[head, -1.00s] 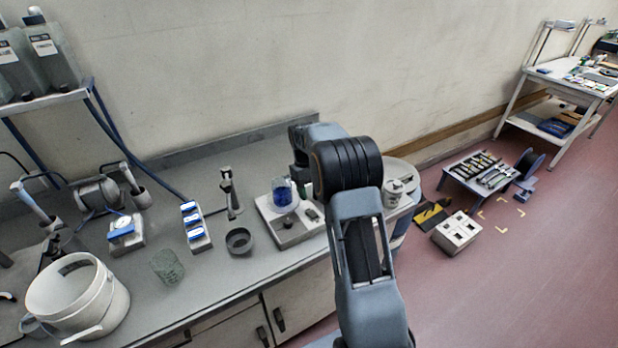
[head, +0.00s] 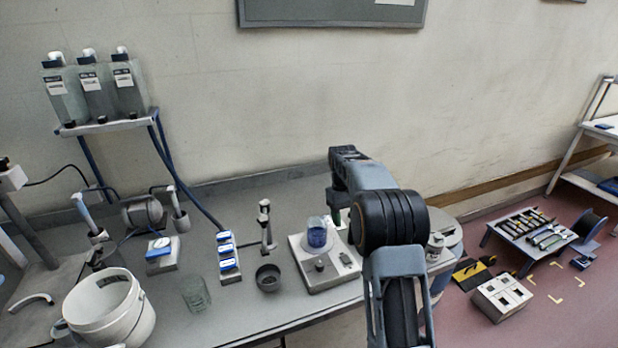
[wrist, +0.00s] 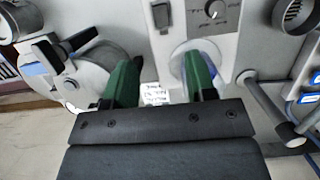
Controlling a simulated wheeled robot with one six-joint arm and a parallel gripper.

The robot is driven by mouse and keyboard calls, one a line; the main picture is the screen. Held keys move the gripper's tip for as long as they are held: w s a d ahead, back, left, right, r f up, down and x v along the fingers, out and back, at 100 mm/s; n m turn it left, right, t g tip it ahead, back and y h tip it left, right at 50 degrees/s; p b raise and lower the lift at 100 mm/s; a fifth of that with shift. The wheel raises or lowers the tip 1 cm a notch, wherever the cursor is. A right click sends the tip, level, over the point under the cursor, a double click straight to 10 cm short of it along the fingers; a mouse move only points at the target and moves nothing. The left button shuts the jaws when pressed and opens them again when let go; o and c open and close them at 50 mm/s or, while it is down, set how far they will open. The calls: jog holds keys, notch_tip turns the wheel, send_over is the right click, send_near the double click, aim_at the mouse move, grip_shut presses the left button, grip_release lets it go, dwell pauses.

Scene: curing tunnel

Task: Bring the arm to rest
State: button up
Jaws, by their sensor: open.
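My arm reaches over the right part of the grey bench (head: 190,290). In the wrist view the two green fingers of my gripper (wrist: 162,80) are apart, with no object clearly held between them. In the head view the fingers are mostly hidden behind my arm. A beaker with blue liquid (head: 317,236) stands on a white stirrer plate (head: 325,282), just left of my arm's end. In the wrist view the plate's knob (wrist: 213,10) shows beyond the fingers, and the right finger overlaps a pale round shape.
A dark bowl (head: 268,279), a glass beaker (head: 195,294), a blue-and-white rack (head: 228,258) and a white bucket (head: 110,310) stand to the left. A round-topped drum (head: 450,237) is right of my arm. Farther right, a low tool table (head: 530,232) and white box (head: 502,298) stand on the floor.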

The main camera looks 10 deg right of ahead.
jog(key=s+a+r+t, duration=0.2)
jog(key=s+a, duration=0.1)
jog(key=s, duration=0.5)
jog(key=s+a+r+m+t, duration=0.1)
jog(key=s+a+r+t, duration=0.1)
jog(key=s, duration=0.6)
jog(key=s+a+r+t, duration=0.2)
jog(key=s+a, duration=0.3)
jog(key=s, duration=0.4)
jog(key=shift+t, duration=0.7)
jog(key=shift+s+a, duration=0.1)
